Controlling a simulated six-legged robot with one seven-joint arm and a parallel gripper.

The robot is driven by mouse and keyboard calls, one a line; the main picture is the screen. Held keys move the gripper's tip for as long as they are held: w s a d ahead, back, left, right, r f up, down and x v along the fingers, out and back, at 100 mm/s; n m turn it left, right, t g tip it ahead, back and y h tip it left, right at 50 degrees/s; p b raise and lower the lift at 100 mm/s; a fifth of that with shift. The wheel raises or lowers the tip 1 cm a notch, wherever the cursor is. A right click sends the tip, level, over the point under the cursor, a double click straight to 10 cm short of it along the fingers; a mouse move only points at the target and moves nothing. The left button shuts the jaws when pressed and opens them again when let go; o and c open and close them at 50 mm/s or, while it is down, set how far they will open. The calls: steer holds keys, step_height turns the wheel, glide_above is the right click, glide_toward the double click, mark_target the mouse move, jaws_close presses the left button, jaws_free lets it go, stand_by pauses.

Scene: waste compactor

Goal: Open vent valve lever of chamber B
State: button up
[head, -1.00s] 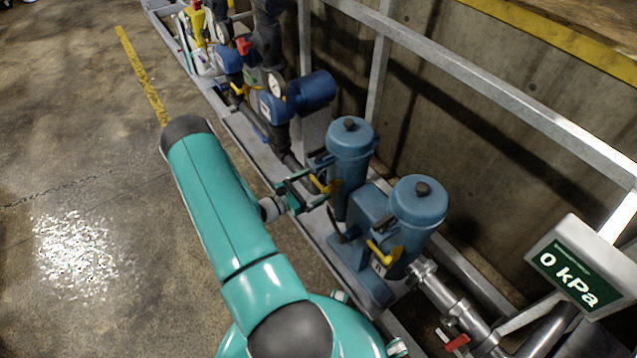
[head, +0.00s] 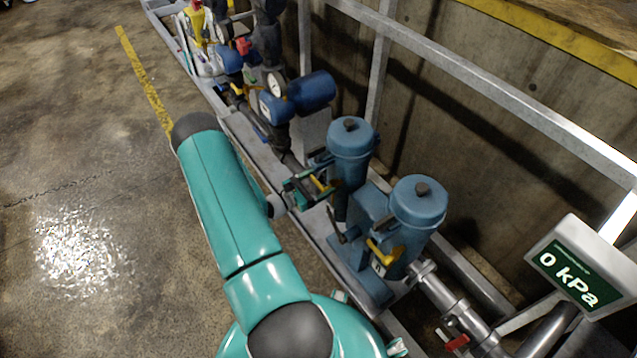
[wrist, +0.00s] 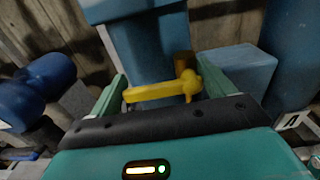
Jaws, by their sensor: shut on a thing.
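Two blue canister-like chambers stand side by side, a far one (head: 350,150) and a near one (head: 418,205). Each has a yellow lever on its front. I cannot read which chamber is B. My gripper (head: 308,188) is at the lever (head: 322,184) of the far chamber. In the wrist view, this yellow lever (wrist: 150,93) lies across between the two green fingers of my gripper (wrist: 163,88), which are shut on it. Its pivot end is at the right finger. The near chamber's yellow lever (head: 383,252) is free.
A display (head: 570,270) reads 0 kPa at the right. A red valve handle (head: 456,342) sits on the pipe below it. Blue pumps (head: 300,95) and metal frame rails run behind. The concrete floor at left is clear.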

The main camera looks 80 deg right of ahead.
steer(key=shift+n, duration=0.3)
steer(key=n, duration=0.1)
steer(key=f+n, duration=0.1)
steer(key=n, duration=0.1)
steer(key=shift+w, duration=0.1)
steer(key=n, duration=0.2)
steer(key=f+n, duration=0.1)
steer(key=n, duration=0.2)
steer(key=shift+s+a+f+n, duration=0.2)
steer(key=shift+f+n, duration=0.1)
steer(key=shift+s+a+f+n, duration=0.25)
steer(key=shift+n, duration=1.2)
steer(key=shift+s+a+f+n, duration=0.2)
steer(key=shift+s+f+n, duration=0.05)
steer(key=shift+n, duration=1.25)
steer(key=shift+s+a+f+n, duration=0.25)
steer(key=shift+n, duration=1.2)
steer(key=o, duration=1.3)
steer(key=shift+s, duration=0.1)
